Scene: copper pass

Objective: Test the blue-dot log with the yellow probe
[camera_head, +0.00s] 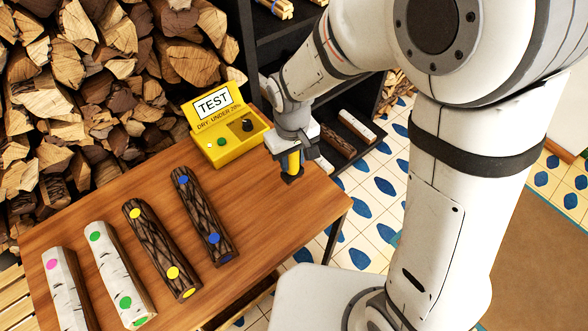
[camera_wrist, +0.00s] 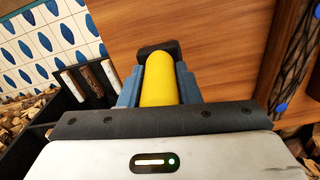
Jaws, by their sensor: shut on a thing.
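My gripper (camera_head: 292,168) is shut on the yellow probe (camera_head: 292,160) at the right end of the wooden table. The probe also shows between the jaws in the wrist view (camera_wrist: 159,80), with a dark block at its far end. The blue-dot log (camera_head: 203,215) is dark-barked and lies on the table left of my gripper, apart from it. It has blue dots on its top and its near end. Its edge shows at the right of the wrist view (camera_wrist: 294,70). A yellow tester (camera_head: 222,143) with a TEST sign stands at the table's back edge.
A dark log with yellow dots (camera_head: 158,250), a white log with green dots (camera_head: 118,272) and a white log with a pink dot (camera_head: 66,290) lie further left. Stacked firewood (camera_head: 75,90) and dark shelves (camera_head: 340,146) stand behind. Bare tabletop (camera_head: 262,215) lies between blue-dot log and gripper.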

